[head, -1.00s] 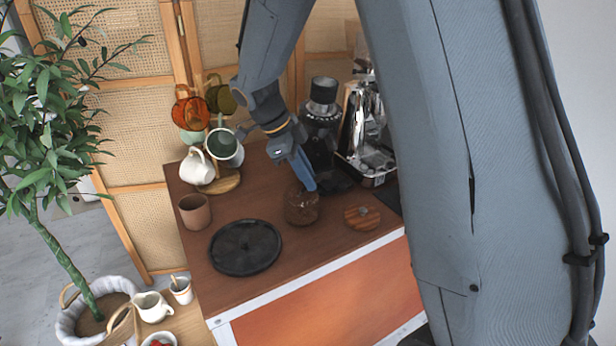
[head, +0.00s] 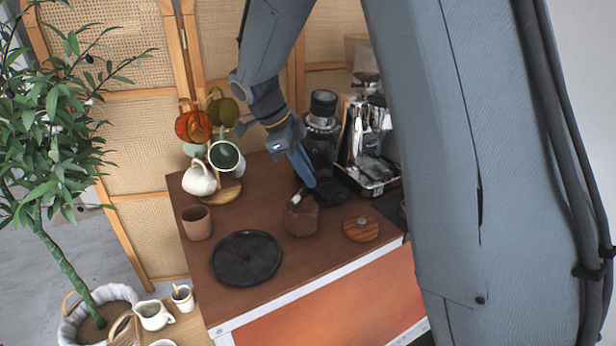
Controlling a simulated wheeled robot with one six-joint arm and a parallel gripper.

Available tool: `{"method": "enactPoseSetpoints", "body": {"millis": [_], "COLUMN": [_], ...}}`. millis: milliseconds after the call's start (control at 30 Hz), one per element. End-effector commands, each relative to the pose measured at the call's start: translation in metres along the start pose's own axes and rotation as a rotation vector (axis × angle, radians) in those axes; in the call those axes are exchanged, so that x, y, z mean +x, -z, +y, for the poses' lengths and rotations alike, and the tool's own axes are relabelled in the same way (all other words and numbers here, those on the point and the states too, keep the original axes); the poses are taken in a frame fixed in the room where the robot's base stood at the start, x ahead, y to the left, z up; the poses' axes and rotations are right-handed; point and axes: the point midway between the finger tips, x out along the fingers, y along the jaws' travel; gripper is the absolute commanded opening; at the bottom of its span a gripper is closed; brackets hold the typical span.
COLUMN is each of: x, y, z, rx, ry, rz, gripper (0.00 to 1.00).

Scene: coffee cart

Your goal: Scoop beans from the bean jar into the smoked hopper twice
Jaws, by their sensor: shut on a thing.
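The bean jar (head: 302,218) is a brown, see-through jar standing on the wooden cart top, right of the black round tray. My gripper (head: 311,183) points down just above and behind the jar. It is shut on what looks like the scoop (head: 296,197), whose small pale part shows at the jar's rim. The rest of the scoop is hidden, and I cannot tell whether it holds beans. The smoked hopper (head: 323,103) is the dark top of the black grinder (head: 319,145), behind and above the jar.
A wooden lid (head: 361,230) lies right of the jar. The espresso machine (head: 368,150) stands right of the grinder. The black tray (head: 246,275) and a terracotta cup (head: 197,222) are at left, with a mug stand (head: 226,190) behind.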

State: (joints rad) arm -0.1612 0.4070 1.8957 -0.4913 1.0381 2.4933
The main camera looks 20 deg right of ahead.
Motion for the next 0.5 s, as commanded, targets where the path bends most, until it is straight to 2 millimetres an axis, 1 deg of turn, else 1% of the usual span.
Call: {"method": "enactPoseSetpoints", "body": {"millis": [33, 500], "x": [-0.004, -0.027], "y": [0.002, 0.012], "z": [-0.001, -0.004], "rx": [0.001, 0.0], "ry": [0.0, 0.001], "rz": [0.0, 0.0], "gripper": [0.0, 0.0]}}
